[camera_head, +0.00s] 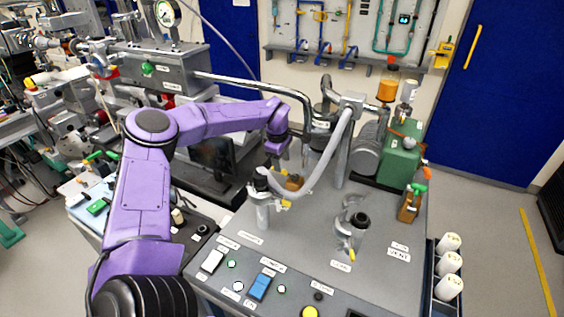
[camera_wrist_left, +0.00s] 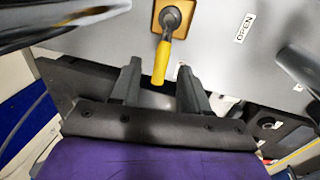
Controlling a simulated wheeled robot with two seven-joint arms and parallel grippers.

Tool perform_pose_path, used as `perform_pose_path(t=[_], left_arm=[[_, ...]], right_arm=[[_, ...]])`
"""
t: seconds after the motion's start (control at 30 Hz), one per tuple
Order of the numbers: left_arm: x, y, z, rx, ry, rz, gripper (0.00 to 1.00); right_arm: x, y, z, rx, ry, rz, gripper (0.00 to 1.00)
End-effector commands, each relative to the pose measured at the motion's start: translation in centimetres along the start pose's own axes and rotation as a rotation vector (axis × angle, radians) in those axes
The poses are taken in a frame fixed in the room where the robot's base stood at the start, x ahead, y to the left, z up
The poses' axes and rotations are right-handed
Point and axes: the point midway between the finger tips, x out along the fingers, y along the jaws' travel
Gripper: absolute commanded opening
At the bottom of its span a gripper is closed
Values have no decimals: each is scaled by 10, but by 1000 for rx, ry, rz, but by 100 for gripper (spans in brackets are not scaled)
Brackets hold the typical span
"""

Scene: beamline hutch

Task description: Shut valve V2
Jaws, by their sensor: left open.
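A valve with a yellow lever (camera_wrist_left: 161,62) on a square brass-coloured body (camera_wrist_left: 182,14) shows at the top middle of the left wrist view. In the head view my left gripper (camera_head: 283,162) is beside a brass-coloured valve body (camera_head: 293,183), behind the grey hose. That appears to be the same valve; no V2 marking is readable. My right gripper is not in view.
A grey hose (camera_head: 330,150) arches close to my left gripper. A green pump (camera_head: 402,155) and another brass valve with a green handle (camera_head: 409,206) stand to the right. A control panel (camera_head: 260,287) is at the front.

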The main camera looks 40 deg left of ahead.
Motion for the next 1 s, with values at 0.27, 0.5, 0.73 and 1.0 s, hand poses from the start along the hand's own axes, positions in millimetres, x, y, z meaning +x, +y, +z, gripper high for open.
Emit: perform_pose_path(t=[0.27, 0.5, 0.73, 1.0], left_arm=[[-60, 1, 0, 0, 0, 5, 45], [-74, 0, -1, -1, 1, 0, 45], [-74, 0, -1, 0, 1, 1, 45], [-73, 0, -1, 0, 1, 1, 45]], right_arm=[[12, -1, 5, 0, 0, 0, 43], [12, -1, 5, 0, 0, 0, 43], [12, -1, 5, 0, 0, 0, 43], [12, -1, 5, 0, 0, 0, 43]])
